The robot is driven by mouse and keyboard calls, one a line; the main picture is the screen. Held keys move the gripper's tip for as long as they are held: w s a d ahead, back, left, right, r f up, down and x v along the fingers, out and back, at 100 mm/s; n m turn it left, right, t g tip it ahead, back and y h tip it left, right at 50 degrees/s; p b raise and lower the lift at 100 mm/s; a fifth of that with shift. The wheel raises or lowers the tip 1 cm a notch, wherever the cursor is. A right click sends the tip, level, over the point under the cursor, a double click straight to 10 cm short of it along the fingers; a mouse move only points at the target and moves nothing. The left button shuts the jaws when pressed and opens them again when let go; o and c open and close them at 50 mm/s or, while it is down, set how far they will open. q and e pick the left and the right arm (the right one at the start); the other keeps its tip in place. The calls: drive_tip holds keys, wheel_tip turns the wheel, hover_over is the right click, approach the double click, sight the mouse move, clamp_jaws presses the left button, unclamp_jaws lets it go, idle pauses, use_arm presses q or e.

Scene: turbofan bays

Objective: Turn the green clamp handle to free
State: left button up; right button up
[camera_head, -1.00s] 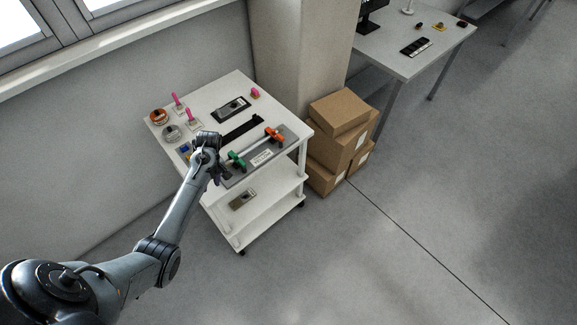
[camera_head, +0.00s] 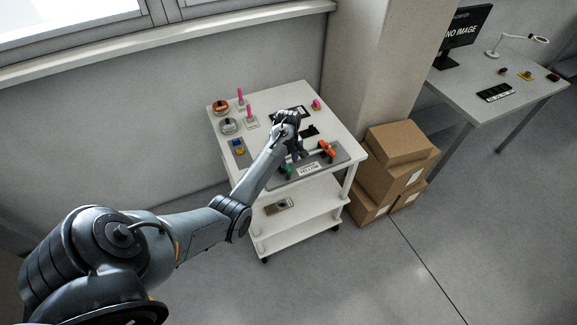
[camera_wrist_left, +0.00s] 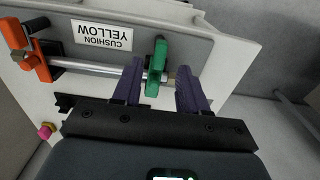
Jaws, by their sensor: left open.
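The green clamp handle (camera_wrist_left: 156,66) sits on a metal bar beside an orange clamp part (camera_wrist_left: 27,48) at the bar's other end. In the left wrist view my left gripper (camera_wrist_left: 158,75) is open, with one purple finger on each side of the green handle; I see gaps, and contact cannot be told. In the head view the green handle (camera_head: 286,171) is partly hidden by my left gripper (camera_head: 296,154), and the orange part (camera_head: 327,150) is at its right. The grey plate under them bears a label reading "CUSHION YELLOW" (camera_wrist_left: 103,36). My right gripper is not in view.
The white cart (camera_head: 291,93) also holds orange and grey round parts (camera_head: 221,106), pink-handled pieces (camera_head: 249,115) and a blue-yellow part (camera_head: 238,147). A small device (camera_head: 277,206) lies on a lower shelf. Cardboard boxes (camera_head: 399,145) stand right of the cart.

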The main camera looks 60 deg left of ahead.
sight(288, 167)
use_arm(q)
drive_tip(key=shift+f, duration=2.1)
clamp_jaws()
